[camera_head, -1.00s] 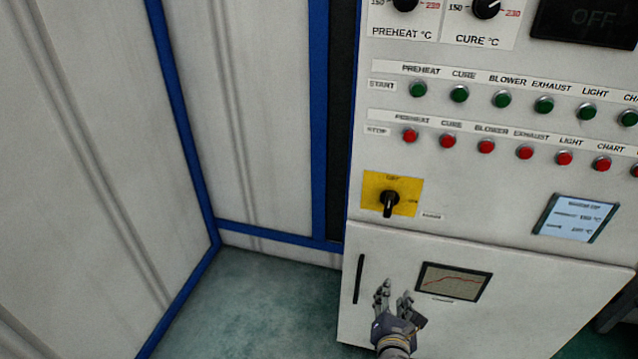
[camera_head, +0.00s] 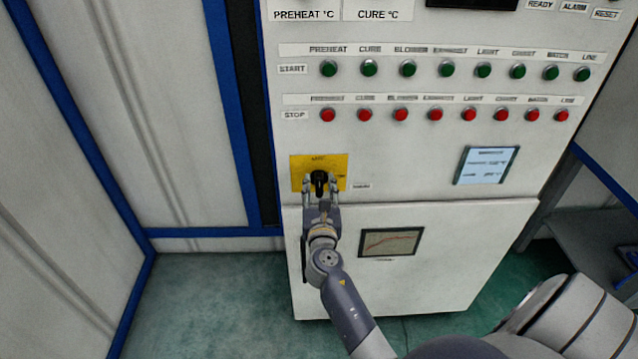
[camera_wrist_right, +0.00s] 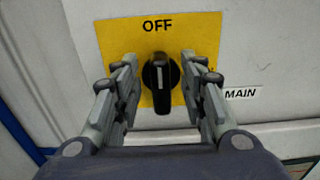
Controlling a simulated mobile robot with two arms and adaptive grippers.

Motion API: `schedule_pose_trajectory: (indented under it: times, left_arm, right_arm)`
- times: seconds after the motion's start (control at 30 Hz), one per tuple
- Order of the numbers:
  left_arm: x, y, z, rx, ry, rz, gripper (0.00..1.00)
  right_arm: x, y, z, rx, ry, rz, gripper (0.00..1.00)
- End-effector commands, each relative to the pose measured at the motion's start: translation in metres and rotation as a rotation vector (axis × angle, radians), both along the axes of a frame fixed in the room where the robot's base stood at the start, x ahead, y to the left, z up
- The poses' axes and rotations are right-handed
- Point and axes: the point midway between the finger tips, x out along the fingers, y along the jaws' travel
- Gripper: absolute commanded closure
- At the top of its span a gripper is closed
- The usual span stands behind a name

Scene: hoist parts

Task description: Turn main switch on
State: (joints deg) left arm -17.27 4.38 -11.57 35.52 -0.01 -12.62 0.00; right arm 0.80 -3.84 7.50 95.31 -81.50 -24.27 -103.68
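The main switch is a black rotary knob (camera_head: 319,183) on a yellow plate (camera_head: 298,168) at the lower left of the white panel. In the right wrist view the knob (camera_wrist_right: 160,82) stands upright, its white mark pointing up under the word OFF. My right gripper (camera_head: 320,187) is at the switch, with one finger on each side of the knob. In the wrist view the right gripper (camera_wrist_right: 162,88) is open, with yellow plate showing between each finger and the knob. My left gripper is not in view.
Green start buttons (camera_head: 408,69) and red stop buttons (camera_head: 400,115) run in rows above the switch. A small display (camera_head: 486,165) is to the right and a chart window (camera_head: 391,242) is below. A blue-framed wall (camera_head: 240,120) stands at the left.

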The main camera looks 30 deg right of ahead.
Motion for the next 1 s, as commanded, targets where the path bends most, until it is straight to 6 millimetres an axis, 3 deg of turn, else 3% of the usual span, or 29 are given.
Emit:
schedule_pose_trajectory:
  times: [0.37, 0.4, 0.57, 1.0]
  left_arm:
    - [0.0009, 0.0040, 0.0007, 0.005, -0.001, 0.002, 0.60]
    - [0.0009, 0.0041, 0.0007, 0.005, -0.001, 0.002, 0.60]
    - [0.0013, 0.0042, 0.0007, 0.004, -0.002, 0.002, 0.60]
    - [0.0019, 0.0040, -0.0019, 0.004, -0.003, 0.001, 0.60]
  right_arm:
    - [0.0073, -0.0047, -0.0003, 0.001, 0.000, 0.000, 0.62]
    - [0.0073, -0.0047, -0.0003, 0.001, 0.000, 0.000, 0.64]
    - [0.0071, -0.0046, -0.0003, 0.001, 0.000, 0.000, 1.00]
    - [0.0066, -0.0052, -0.0009, 0.040, -0.025, 0.000, 1.00]
